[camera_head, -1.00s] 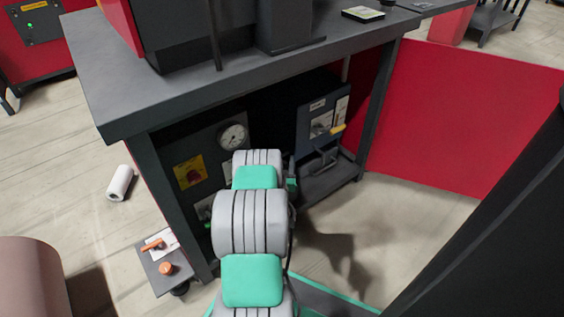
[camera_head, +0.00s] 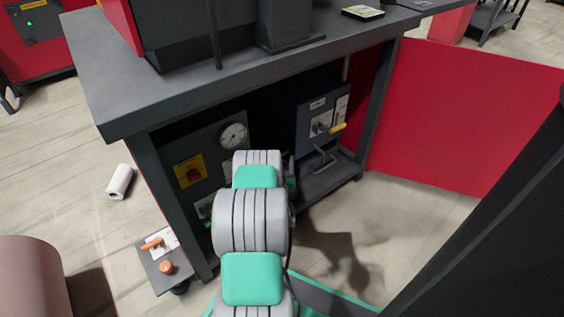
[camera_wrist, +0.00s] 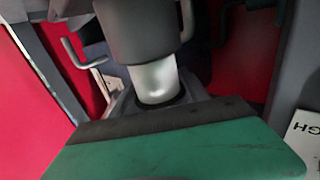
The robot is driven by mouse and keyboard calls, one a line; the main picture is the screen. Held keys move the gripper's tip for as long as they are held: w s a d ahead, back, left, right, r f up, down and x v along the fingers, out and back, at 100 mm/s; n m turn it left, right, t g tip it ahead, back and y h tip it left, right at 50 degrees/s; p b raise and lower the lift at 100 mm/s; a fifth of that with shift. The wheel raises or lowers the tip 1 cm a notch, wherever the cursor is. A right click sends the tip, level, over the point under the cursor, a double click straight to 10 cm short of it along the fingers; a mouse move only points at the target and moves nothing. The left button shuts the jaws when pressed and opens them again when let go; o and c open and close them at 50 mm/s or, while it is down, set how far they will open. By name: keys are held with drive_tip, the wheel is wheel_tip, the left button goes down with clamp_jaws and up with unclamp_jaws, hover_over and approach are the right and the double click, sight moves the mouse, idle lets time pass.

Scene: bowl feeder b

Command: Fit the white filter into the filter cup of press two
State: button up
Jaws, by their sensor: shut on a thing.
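In the wrist view the white filter (camera_wrist: 154,80) is a short, pale cylinder. One end sits in a dark opening at my gripper (camera_wrist: 158,101), which is shut on it. Its other end meets a dark grey cylinder (camera_wrist: 150,30), which looks like the filter cup. I cannot tell how far the filter is inside it. In the head view my arm hides the filter and the gripper's tips. A blue press panel (camera_head: 313,112) with a yellow-tipped lever stands under the bench; its number is not readable.
The dark bench (camera_head: 105,100) overhangs this space. A gauge panel (camera_head: 234,135) with a red knob stands left of my arm. A red wall (camera_head: 470,120) closes the right side. A low stand (camera_head: 163,275) and a white roll (camera_head: 119,182) are at left.

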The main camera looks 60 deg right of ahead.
drive_tip(key=shift+f, duration=1.9)
idle(6.1)
